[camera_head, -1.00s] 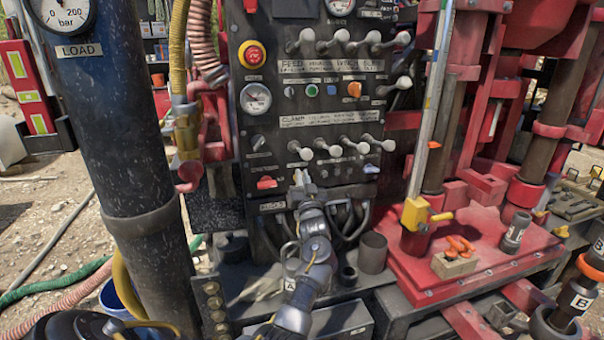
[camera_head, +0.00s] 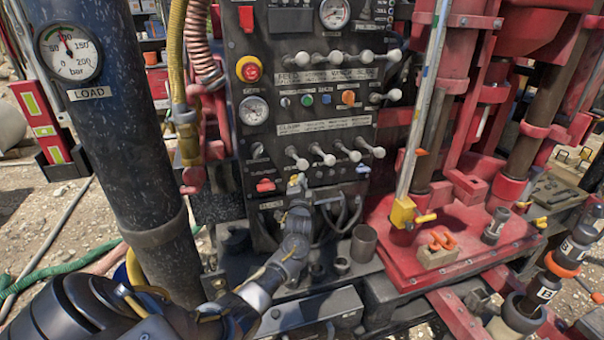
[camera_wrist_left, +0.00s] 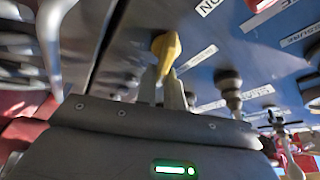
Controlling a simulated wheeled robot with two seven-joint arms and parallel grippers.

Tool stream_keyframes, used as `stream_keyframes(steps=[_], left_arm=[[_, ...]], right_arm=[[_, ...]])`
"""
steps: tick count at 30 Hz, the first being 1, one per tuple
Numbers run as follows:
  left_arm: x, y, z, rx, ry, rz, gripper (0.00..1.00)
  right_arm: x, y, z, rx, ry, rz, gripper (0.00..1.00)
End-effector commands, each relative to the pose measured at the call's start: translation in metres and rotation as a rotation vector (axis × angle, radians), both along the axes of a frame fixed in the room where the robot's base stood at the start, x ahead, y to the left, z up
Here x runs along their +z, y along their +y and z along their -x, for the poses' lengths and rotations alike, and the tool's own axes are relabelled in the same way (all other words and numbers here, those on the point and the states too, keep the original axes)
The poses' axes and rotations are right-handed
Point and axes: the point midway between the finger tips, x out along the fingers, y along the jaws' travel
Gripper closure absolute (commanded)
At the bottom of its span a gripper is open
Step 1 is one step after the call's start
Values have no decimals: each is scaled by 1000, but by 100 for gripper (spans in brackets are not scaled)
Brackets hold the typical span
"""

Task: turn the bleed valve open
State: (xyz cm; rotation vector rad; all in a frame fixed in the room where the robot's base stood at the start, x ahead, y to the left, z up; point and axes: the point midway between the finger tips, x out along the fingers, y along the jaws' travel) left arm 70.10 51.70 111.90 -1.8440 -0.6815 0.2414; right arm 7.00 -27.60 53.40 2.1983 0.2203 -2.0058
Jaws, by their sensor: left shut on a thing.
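The bleed valve's small yellow handle (camera_wrist_left: 167,48) shows in the left wrist view, on the dark control panel. My left gripper (camera_wrist_left: 167,82) has its two fingers closed on this handle. My right gripper is not in view.
Rows of pale-knobbed levers (camera_head: 322,154) stick out just above the left gripper. Black hoses (camera_head: 345,215) loop beside it. A thick dark column with a load gauge (camera_head: 68,52) stands at left. A red base plate (camera_head: 460,250) lies at right.

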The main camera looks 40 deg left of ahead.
Motion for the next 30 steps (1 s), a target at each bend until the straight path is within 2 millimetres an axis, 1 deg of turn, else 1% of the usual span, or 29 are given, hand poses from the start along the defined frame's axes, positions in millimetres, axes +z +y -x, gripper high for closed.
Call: stream_keyframes(steps=[1,9,18,30], left_arm=[[3,0,0,1,35,-21,100],[-2,0,0,1,174,-117,100],[-6,0,-1,2,247,-169,100],[-7,-1,-1,1,259,-177,100]], right_arm=[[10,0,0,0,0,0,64],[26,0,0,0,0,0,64],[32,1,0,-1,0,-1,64],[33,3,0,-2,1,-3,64]])
